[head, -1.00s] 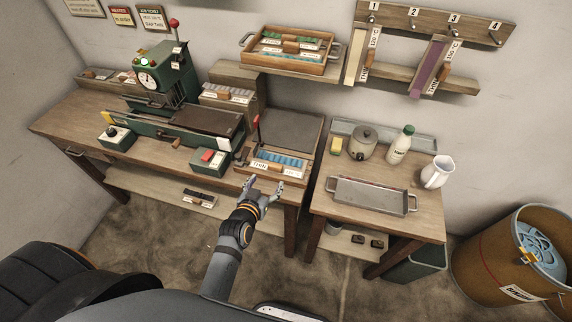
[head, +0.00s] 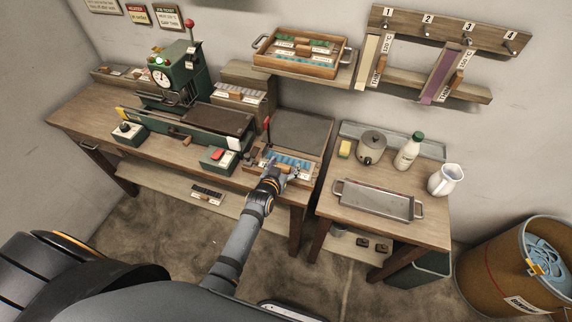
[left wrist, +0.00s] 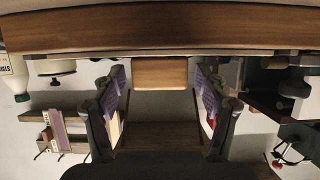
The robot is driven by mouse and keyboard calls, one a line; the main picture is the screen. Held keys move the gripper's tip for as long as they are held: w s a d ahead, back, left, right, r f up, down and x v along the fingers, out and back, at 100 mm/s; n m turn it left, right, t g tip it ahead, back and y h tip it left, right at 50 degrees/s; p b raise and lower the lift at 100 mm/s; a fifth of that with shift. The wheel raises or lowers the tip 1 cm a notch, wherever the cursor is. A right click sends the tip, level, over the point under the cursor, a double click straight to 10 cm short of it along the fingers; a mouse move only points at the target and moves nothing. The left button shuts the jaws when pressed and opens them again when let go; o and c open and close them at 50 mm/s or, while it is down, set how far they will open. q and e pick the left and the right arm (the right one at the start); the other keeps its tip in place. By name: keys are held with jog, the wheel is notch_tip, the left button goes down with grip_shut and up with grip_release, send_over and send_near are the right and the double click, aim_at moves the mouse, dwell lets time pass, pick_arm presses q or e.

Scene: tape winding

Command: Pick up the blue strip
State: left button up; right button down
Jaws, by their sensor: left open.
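Several blue strips (head: 289,161) lie side by side in a small wooden tray at the front right of the long bench in the head view. My left gripper (head: 282,172) is at the front edge of this tray and hides part of it and its labels. In the left wrist view, the two fingers of my left gripper (left wrist: 160,100) stand wide apart, with purple pads. A wooden block (left wrist: 160,72) shows between them, under a long wooden edge; nothing is gripped. I see no blue strip in the wrist view. My right gripper is not in view.
A green press (head: 180,82) stands behind the tray to the left, with a red-button box (head: 217,158) beside it. A metal tray (head: 374,200) and white jug (head: 443,180) stand on the right table. A strip rack (head: 445,40) hangs on the wall.

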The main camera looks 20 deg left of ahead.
pick_arm(q)
jog(key=shift+w+f, duration=0.1)
jog(key=shift+w, duration=0.1)
jog(key=shift+s, duration=0.15)
jog(key=shift+c, duration=1.3)
jog(key=c, duration=0.9)
jog(key=shift+c, duration=0.8)
jog(key=shift+r, duration=0.2)
